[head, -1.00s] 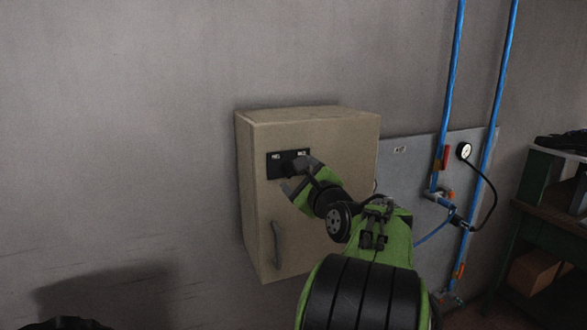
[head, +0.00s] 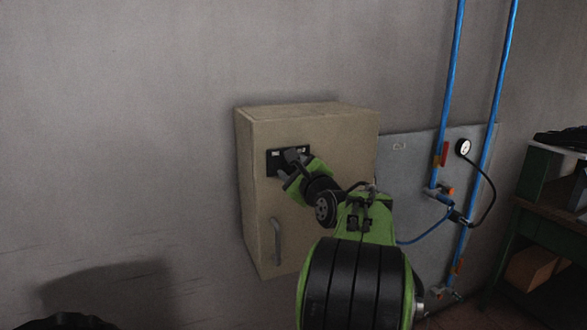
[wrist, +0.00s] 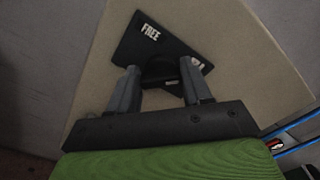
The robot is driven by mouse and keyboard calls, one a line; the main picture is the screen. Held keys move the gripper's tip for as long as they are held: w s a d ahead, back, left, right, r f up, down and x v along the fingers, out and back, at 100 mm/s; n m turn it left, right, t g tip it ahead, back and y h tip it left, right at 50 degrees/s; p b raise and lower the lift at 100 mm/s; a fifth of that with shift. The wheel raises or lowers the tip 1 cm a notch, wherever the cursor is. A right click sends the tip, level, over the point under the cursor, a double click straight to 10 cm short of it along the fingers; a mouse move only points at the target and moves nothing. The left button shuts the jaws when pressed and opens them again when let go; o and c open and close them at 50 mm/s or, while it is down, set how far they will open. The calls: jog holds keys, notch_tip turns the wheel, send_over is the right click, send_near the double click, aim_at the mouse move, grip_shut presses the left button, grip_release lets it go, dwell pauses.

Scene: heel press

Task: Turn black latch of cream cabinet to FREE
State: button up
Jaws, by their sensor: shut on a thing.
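The cream cabinet (head: 258,205) hangs on the wall, with a black plate (head: 272,162) at the top of its door. In the wrist view the plate (wrist: 130,52) shows a FREE label on its left; a second label at its right is partly hidden. My gripper (head: 289,167) is at the plate. In the wrist view my gripper (wrist: 158,86) has one finger on each side of the black latch (wrist: 160,70) and is shut on it. The latch is dark against the plate, so its exact angle is hard to tell. In the head view my gripper covers it.
A grey door handle (head: 277,242) is low on the cabinet door. To the right are a grey wall panel (head: 405,170), blue pipes (head: 487,120), a gauge (head: 463,146) and a green workbench (head: 545,185). The wall left of the cabinet is clear.

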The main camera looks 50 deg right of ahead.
jog(key=n, duration=0.1)
jog(key=n+b, duration=0.1)
jog(key=n, duration=0.1)
jog(key=n+b, duration=0.1)
jog(key=shift+a+f+n, duration=0.1)
jog(key=shift+f+n, duration=0.15)
jog(key=shift+n, duration=0.15)
jog(key=n+b, duration=0.2)
jog(key=n, duration=0.2)
jog(key=shift+f+n, duration=0.1)
jog(key=shift+n, duration=0.2)
jog(key=n+b, duration=0.2)
jog(key=n, duration=0.2)
jog(key=shift+f+n, duration=0.15)
jog(key=shift+n, duration=0.15)
jog(key=shift+n+b, duration=1)
jog(key=shift+n, duration=1)
jog(key=o, duration=1.1)
jog(key=shift+c, duration=0.2)
